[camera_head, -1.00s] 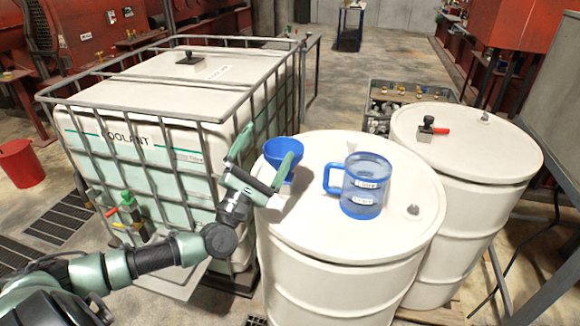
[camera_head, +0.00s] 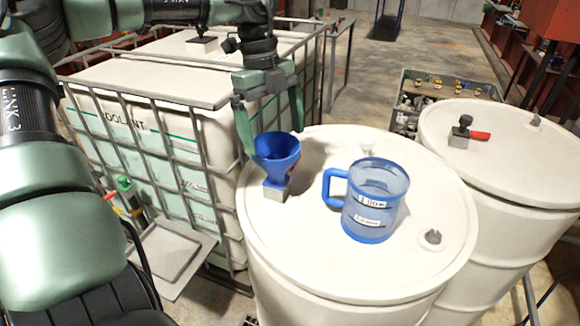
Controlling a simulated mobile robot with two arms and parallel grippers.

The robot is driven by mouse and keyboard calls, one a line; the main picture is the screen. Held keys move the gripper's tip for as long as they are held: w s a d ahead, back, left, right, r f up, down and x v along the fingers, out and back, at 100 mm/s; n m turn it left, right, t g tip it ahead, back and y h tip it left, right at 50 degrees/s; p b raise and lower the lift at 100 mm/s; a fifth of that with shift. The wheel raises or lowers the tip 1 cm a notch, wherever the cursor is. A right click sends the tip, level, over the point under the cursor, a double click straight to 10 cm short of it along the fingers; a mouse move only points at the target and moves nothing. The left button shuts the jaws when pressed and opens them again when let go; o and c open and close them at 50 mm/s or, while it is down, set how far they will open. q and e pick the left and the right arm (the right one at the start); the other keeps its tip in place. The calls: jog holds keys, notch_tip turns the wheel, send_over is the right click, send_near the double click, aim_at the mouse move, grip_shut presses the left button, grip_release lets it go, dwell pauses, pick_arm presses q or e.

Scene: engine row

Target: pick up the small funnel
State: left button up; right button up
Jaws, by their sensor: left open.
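A blue funnel (camera_head: 276,158) stands on a small silver block (camera_head: 276,193) near the left rim of the front white drum (camera_head: 310,260). My left gripper (camera_head: 273,132) points down over the funnel from behind. Its two green fingers are apart, one at the funnel's left edge and one behind its right side. I cannot tell whether they touch it. A small pale object (camera_head: 367,149), possibly another funnel, shows partly behind the blue jug. My right gripper is not in view.
The clear blue jug (camera_head: 374,200) stands right of the funnel, handle towards it. A bung (camera_head: 433,237) sits near the drum's right rim. A second drum (camera_head: 500,150) bears a red-handled valve (camera_head: 463,132). The caged coolant tank (camera_head: 170,150) stands close on the left.

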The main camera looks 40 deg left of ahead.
aim_at(274, 150)
pick_arm(q)
jog(key=f+p, duration=0.1)
jog(key=f, duration=0.1)
jog(key=w+a+f+y+p, duration=0.1)
jog(key=f, duration=0.1)
jog(key=f+y+p, duration=0.1)
jog(key=shift+w+a+f+m+p, duration=0.3)
jog(key=shift+a+f, duration=0.05)
jog(key=shift+f, duration=0.45)
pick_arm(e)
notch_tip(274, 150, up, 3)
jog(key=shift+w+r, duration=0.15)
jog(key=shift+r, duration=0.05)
pick_arm(q)
jog(key=shift+c, duration=0.3)
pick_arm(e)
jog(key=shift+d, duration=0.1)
pick_arm(q)
jog(key=c, duration=1.7)
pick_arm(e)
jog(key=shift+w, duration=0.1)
pick_arm(q)
jog(key=shift+r, duration=0.1)
